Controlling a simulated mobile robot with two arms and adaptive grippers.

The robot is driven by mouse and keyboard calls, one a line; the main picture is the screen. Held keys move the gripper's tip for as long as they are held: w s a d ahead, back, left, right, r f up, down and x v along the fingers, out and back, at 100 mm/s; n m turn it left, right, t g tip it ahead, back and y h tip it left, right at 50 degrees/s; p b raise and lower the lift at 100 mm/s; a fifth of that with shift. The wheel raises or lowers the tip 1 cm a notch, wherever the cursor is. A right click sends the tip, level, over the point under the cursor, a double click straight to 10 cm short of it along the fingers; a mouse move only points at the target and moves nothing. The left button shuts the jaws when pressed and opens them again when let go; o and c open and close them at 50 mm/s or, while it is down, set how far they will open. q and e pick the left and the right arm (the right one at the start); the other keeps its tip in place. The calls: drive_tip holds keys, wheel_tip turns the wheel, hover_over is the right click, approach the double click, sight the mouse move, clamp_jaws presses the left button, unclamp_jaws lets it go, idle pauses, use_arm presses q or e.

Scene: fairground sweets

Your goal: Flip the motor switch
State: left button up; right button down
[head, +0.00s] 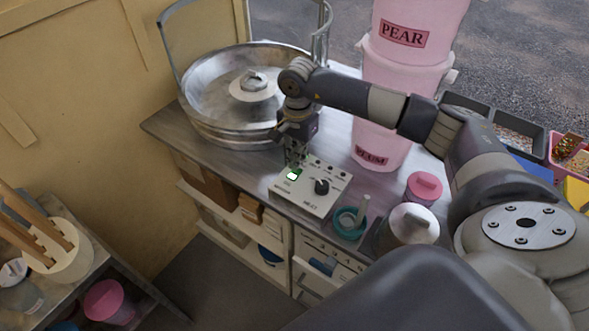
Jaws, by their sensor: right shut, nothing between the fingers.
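The white control box (314,199) stands on the metal counter near its front edge. It has a black knob (322,186) on the right side of its face. A green lit switch (294,175) shows at the box's left side. My right gripper (294,163) is shut and empty, pointing down over the left part of the box, right at the lit switch. Whether the fingertips touch the switch I cannot tell. The gripper hides part of the box's back left. My left gripper is not in view.
A wide metal bowl (205,92) of the floss machine, with tall side guards, stands behind left. Pink PEAR and PLUM tubs (400,70) stand behind right. A teal ring-shaped item (347,226) and pink-lidded jar (424,187) are right of the box.

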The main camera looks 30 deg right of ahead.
drive_tip(key=shift+r+p, duration=0.95)
drive_tip(key=shift+r, duration=1.25)
